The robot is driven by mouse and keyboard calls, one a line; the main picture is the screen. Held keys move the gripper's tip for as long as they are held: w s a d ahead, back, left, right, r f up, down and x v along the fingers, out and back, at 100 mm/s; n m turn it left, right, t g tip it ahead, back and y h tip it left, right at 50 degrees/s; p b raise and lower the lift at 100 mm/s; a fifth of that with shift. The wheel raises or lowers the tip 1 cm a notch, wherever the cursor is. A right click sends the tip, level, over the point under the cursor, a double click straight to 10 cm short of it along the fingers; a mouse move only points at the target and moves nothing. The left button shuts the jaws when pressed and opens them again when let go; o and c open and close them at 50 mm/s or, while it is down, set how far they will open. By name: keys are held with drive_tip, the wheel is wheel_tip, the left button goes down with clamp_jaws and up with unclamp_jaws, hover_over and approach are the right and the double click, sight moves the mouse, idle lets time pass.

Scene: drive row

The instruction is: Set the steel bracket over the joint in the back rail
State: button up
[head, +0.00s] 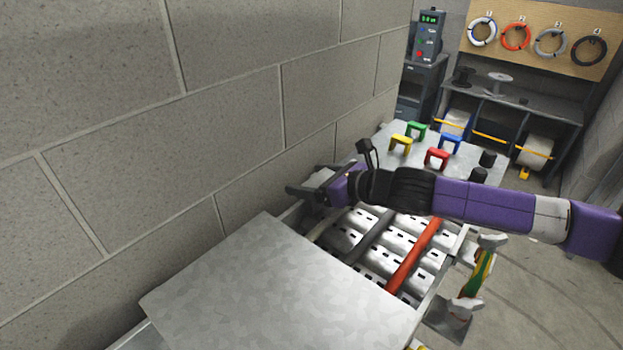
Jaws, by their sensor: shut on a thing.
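My gripper (310,188) is over the far left side of the open tray, close to the block wall. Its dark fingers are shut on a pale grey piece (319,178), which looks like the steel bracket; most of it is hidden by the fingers. The back rail (292,214) runs along the wall side of the tray, and only a short stretch shows beside the cover plate. The joint in the rail cannot be made out. I cannot tell whether the bracket touches the rail.
A grey cover plate (275,290) lies over the near tray. A red cable (415,257) and a dark cable (372,237) cross the slotted tray. The block wall (225,110) stands close on the left. Coloured clips, including a yellow one (400,142), stand on the far surface.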

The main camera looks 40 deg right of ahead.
drive_tip(key=shift+s+f, duration=0.1)
drive_tip(key=shift+f, duration=0.7)
drive_tip(key=o, duration=1.4)
drive_tip(key=shift+o, duration=0.2)
drive_tip(key=v, duration=0.4)
drive_tip(key=r+b+v, duration=0.1)
drive_tip(key=v, duration=0.2)
drive_tip(key=shift+s+d+r+b, duration=0.1)
drive_tip(key=shift+d+b, duration=0.15)
drive_tip(key=shift+b, duration=0.05)
drive_tip(key=shift+s+r, duration=0.2)
drive_tip(key=shift+r, duration=0.05)
